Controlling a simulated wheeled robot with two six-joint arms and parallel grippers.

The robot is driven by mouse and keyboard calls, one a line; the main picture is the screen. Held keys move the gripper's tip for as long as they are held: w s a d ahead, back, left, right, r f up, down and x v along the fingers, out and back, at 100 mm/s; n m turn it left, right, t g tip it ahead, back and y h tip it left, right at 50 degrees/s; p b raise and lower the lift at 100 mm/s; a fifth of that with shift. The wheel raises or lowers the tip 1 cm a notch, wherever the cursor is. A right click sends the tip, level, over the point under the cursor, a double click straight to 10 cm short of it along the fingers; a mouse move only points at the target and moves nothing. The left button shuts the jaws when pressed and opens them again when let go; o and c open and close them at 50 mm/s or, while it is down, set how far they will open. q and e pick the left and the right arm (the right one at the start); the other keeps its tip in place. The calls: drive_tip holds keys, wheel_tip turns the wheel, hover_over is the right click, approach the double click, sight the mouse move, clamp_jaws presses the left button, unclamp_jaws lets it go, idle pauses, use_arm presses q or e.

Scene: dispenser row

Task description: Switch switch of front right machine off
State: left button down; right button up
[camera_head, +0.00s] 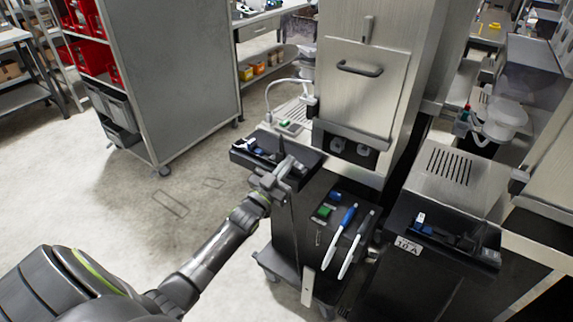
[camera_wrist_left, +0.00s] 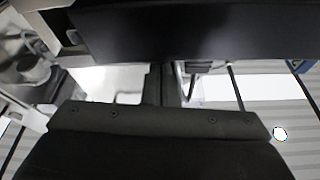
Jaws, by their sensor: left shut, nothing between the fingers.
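The metal machine (camera_head: 365,95) with a bar handle and dark outlets stands in the middle of the head view. Another machine (camera_head: 455,180) with a slotted metal top and a "10 A" label is to its right. I cannot make out for sure which part is the switch; a small green piece (camera_head: 325,210) shows on the dark front below the middle machine. My left gripper (camera_head: 286,170) is shut and empty, at the front edge of a black tray (camera_head: 311,160). In the left wrist view, its fingers (camera_wrist_left: 161,85) are together below a dark panel (camera_wrist_left: 190,28). My right gripper is not in view.
Blue and white pen-like items (camera_head: 342,232) stand at the dark front, right of my left gripper. A second black tray (camera_head: 470,252) holds small parts at the right. A grey shelf cart (camera_head: 185,75) stands back left. The floor at left is clear.

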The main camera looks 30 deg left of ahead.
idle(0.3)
